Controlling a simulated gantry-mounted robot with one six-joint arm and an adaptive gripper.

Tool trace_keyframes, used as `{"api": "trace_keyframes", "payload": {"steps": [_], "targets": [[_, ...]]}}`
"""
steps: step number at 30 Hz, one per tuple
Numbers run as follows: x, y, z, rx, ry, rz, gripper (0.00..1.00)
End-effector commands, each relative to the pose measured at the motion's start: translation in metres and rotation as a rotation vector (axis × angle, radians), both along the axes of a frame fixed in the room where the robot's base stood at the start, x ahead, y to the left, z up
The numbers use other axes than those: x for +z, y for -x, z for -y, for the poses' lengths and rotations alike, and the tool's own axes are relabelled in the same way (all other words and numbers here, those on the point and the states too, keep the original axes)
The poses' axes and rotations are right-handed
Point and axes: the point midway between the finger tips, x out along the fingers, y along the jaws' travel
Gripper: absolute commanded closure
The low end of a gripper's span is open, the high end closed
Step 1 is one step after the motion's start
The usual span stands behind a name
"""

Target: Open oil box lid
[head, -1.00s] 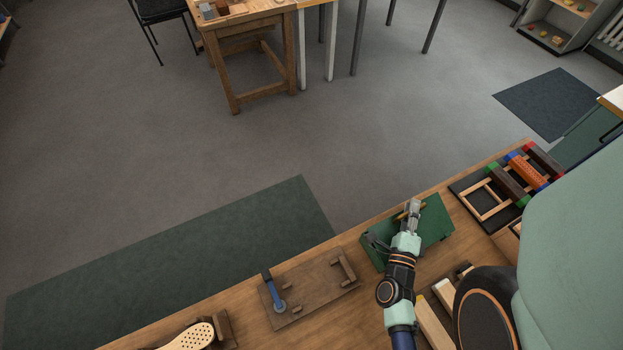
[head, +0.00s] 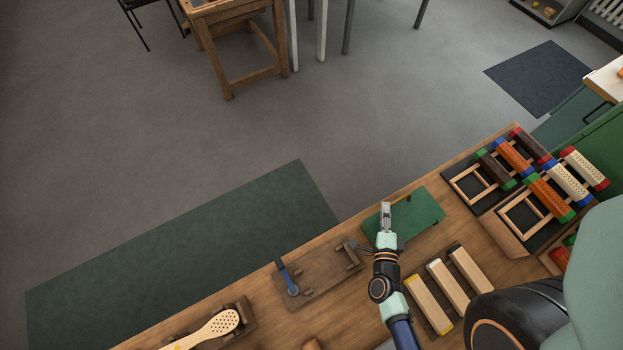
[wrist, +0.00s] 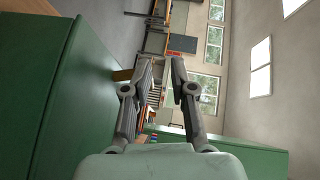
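The green oil box (head: 418,216) sits on the wooden bench near its far edge, and its top looks flat and shut in the head view. A small brown tab (head: 408,197) shows at its far edge. My gripper (head: 386,208) is over the left part of the box in the head view. In the wrist view, the green box side (wrist: 45,90) fills the left, with the brown tab (wrist: 122,75) beside the left finger. My gripper's fingers (wrist: 161,70) are apart with nothing visible between them. Whether a finger touches the tab is unclear.
Brush blocks in racks (head: 545,180) stand to the right. Several pale wooden blocks (head: 447,285) lie in front of the box. A wooden fixture with a blue-handled tool (head: 325,277) lies to the left, and a perforated brush back (head: 222,322) is farther left.

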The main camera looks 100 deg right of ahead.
Motion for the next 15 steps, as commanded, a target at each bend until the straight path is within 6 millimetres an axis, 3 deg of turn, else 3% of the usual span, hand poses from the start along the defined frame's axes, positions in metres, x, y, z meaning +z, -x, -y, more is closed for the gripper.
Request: {"api": "trace_keyframes", "payload": {"steps": [3, 15], "targets": [[0.002, -0.025, 0.021, 0.094, 0.008, -0.024, 0.76], [0.011, -0.113, 0.059, 0.398, 0.009, -0.130, 0.76]]}}
